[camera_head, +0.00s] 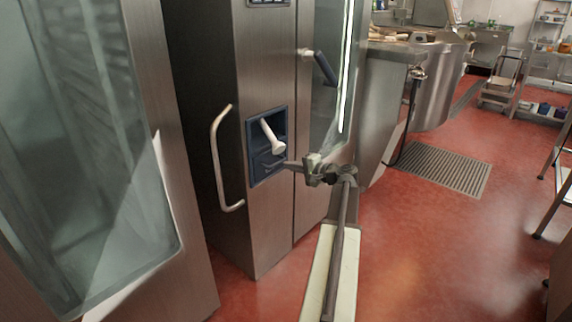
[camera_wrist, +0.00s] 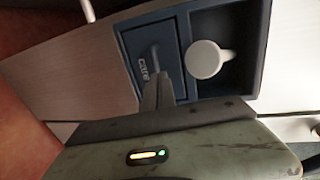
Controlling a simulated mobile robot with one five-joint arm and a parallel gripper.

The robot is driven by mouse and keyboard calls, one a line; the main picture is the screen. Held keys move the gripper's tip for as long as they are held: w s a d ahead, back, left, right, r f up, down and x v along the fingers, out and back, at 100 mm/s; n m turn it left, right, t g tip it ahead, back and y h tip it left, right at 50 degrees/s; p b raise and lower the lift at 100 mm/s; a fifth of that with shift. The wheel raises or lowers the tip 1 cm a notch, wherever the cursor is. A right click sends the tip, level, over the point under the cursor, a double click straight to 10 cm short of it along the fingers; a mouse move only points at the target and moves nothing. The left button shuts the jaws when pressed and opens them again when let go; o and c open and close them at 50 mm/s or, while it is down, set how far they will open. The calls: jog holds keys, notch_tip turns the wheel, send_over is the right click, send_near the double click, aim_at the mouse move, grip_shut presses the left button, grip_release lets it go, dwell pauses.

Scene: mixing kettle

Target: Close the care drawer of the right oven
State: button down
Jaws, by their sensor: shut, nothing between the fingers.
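The right oven's steel front panel (camera_head: 268,220) stands at the middle left in the head view. A dark blue recessed panel in it holds the care drawer (camera_head: 266,164), low in the recess. In the wrist view the drawer front (camera_wrist: 140,50) is blue, lettered "care", with a darker grip. It looks nearly flush with its frame; a small gap cannot be ruled out. My gripper (camera_head: 290,165) is shut and empty, with its fingertips (camera_wrist: 156,78) right at the drawer front, overlapping the lettering. I cannot tell whether they touch it.
A white hand shower (camera_head: 270,136) sits in the recess beside the drawer; its round end (camera_wrist: 204,59) shows in the wrist view. A curved steel handle (camera_head: 219,160) sticks out left of the panel. A glass oven door (camera_head: 85,140) fills the left.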

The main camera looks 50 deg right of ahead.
jog(key=p+v, duration=0.1)
jog(key=v, duration=0.9)
jog(key=shift+d+f, duration=0.15)
